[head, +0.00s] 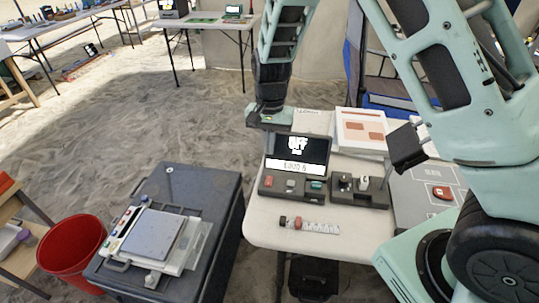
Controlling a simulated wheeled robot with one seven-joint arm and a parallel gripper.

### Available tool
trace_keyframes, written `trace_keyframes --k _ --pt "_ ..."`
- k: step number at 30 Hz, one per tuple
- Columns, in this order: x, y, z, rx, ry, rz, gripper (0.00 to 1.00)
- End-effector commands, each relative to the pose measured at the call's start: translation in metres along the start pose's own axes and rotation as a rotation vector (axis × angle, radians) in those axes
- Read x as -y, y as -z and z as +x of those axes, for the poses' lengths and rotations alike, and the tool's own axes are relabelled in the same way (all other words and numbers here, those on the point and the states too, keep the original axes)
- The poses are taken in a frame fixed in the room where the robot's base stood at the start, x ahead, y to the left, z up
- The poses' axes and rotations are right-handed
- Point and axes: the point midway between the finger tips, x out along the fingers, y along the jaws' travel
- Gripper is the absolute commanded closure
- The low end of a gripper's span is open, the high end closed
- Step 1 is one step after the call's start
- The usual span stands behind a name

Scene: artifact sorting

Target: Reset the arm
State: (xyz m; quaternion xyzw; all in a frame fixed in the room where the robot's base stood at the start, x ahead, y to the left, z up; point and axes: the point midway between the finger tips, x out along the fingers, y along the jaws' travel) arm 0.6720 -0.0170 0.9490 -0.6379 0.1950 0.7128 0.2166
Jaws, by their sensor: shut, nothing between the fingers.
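My gripper (269,119) hangs at the end of my teal and black arm, which comes down from the top of the picture. It is shut and holds nothing. It is above the left back part of the white table (262,222), just behind and left of a small black screen (297,150). Its fingertips are small and hard to make out, and I cannot tell its exact height above the table.
A button panel (297,187) and a ruler (316,227) lie on the table. A dark case (231,190) bearing a scale-like device (150,238) stands left, beside a red bucket (72,243). Open sand lies behind, with more tables at the back.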

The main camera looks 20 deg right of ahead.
Motion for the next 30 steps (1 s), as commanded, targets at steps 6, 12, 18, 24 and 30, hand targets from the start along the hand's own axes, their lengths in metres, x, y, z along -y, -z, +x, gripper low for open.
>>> trace_keyframes --k 6,12,18,24,30 --pt "0.000 -0.002 -0.006 0.000 0.000 0.000 1.00" --pt "0.000 -0.002 -0.006 0.000 0.000 0.000 1.00" --pt "0.000 -0.002 -0.006 0.000 0.000 0.000 1.00" --pt "0.007 -0.048 -0.028 0.026 0.035 -0.144 1.00" --pt "-0.003 -0.156 -0.071 0.038 0.080 -0.537 1.00"
